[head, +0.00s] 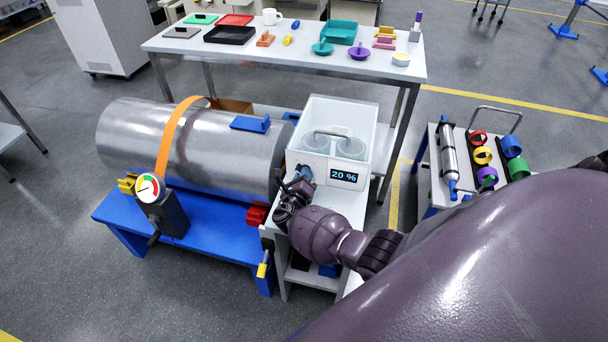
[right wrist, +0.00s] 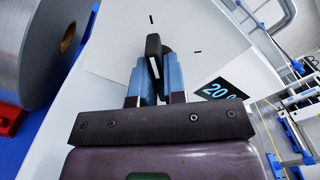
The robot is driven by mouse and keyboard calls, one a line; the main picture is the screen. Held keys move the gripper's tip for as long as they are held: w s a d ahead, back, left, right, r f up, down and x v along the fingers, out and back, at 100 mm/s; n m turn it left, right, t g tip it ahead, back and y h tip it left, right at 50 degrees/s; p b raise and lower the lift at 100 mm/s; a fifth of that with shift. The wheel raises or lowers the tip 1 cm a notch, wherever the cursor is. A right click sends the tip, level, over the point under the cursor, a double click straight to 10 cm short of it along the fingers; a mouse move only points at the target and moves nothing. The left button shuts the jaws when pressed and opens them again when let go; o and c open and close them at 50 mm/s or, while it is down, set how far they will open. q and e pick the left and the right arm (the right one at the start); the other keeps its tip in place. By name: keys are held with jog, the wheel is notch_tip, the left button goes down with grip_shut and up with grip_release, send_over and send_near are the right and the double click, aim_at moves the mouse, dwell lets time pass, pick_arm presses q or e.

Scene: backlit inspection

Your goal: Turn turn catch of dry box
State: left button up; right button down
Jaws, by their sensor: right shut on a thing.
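The dry box (head: 373,135) is a white, see-through bin on a small white stand, with a black "20 %" display (head: 344,175) on its front. Its white front fills the middle of the right wrist view (right wrist: 205,55), with the display (right wrist: 222,90) at the right. My right gripper (head: 303,173) is at the front left of the box. In the right wrist view its blue-padded fingers (right wrist: 156,82) are shut on the black turn catch (right wrist: 154,47), whose upper end shows tilted above the pads. In the head view the gripper hides the catch. My left gripper is out of view.
A large metal drum (head: 230,150) with an orange strap lies on a blue bench (head: 205,225) close left of the box. A table (head: 290,60) with trays and small parts stands behind. A cart (head: 455,200) with rings stands at the right. My right arm covers the lower right.

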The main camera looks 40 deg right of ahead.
jog(key=shift+s+f, duration=0.1)
jog(key=c, duration=1.2)
grip_release()
jog(key=p+v, duration=0.1)
jog(key=v, duration=0.9)
jog(key=shift+s+a+p, duration=0.25)
jog(key=shift+p, duration=0.15)
